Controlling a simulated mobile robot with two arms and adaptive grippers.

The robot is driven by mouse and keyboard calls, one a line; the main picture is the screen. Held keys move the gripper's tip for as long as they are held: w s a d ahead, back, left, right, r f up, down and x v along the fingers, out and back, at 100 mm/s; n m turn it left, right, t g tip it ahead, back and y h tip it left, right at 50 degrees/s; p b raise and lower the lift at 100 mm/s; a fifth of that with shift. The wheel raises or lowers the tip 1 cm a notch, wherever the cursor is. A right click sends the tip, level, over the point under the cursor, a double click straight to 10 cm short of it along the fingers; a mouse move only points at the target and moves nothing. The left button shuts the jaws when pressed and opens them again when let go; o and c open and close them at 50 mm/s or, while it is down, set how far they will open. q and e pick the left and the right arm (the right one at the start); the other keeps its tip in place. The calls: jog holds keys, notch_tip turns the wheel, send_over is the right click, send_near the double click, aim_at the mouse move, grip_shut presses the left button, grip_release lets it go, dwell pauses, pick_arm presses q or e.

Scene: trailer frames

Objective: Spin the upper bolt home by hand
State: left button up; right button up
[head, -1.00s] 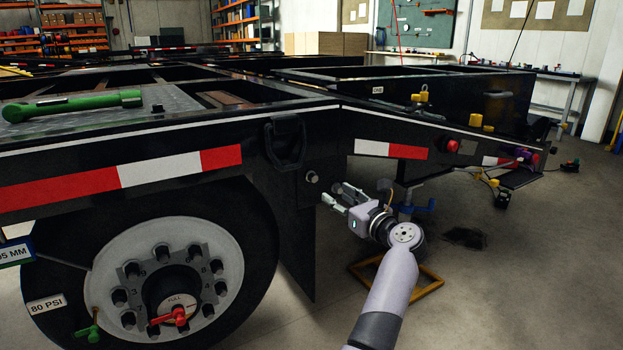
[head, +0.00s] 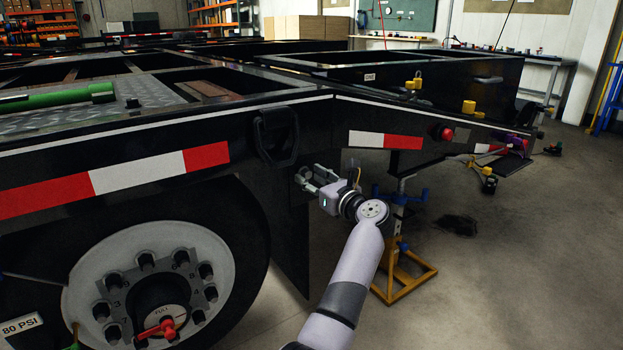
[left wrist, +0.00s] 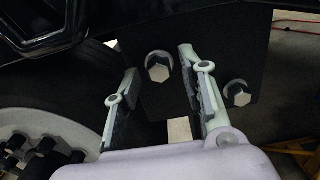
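The upper bolt (left wrist: 158,67) has a pale hex head and a round washer or collar against a dark plate (left wrist: 220,60). In the left wrist view it shows between the fingertips of my left gripper (left wrist: 157,62). The fingers stand apart, one on each side; I see no clear contact. A second bolt (left wrist: 238,94) sits lower right, outside the right finger. In the head view my left gripper (head: 309,178) is at the black trailer frame (head: 295,215), right of the wheel, and its fingers partly cover the bolt area. My right gripper is not in view.
The wheel (head: 150,290) with its dark lug nuts is left of the gripper. A yellow stand (head: 405,283) with a blue handle is on the floor to the right. A green tool (head: 60,97) lies on the deck. The floor at right is mostly clear.

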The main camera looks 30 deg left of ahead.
pick_arm(q)
grip_shut()
dwell(0.4)
